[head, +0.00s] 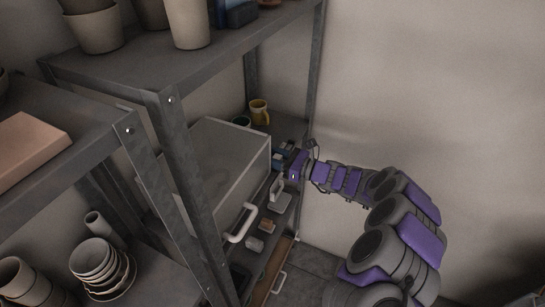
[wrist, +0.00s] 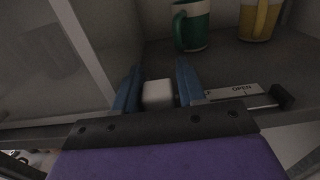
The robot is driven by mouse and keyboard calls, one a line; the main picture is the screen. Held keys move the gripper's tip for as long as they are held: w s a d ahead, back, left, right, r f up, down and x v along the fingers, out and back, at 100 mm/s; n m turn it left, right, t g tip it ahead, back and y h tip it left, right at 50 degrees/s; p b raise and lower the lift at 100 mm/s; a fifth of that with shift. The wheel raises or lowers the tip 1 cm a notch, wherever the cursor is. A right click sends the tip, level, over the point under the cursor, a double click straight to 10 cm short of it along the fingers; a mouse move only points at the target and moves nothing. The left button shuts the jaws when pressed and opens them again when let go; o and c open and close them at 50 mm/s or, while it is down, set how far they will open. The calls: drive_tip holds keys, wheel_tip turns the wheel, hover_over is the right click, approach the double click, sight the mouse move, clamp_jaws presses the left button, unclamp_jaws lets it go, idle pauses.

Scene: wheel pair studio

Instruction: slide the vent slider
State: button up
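The vent slider shows in the wrist view as a pale block-like knob (wrist: 158,93) on the shelf's front edge. A pale strip marked "OPEN" (wrist: 242,91) runs to its right and ends at a dark stop (wrist: 284,96). My gripper (wrist: 158,82) has one blue finger on each side of the knob, with what looks like a thin gap beside it. Whether either finger touches it is hard to tell. In the head view my gripper (head: 282,158) is at the shelf front, right of the glass-sided box; the knob is too small to make out there.
A green mug (wrist: 191,27) and a yellow mug (wrist: 259,20) stand behind the slider. The glass-sided box (head: 232,160) with a pale handle (head: 241,222) stands close on the left. A metal shelf post (head: 187,180) rises nearer me. Right of the shelf is bare wall.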

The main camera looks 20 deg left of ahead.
clamp_jaws()
drive_tip(key=shift+w+d+f, duration=0.15)
drive_tip(key=shift+w, duration=0.35)
drive_tip(key=shift+w+d, duration=0.1)
drive_tip(key=shift+w, duration=1.65)
drive_tip(key=shift+o, duration=0.2)
unclamp_jaws()
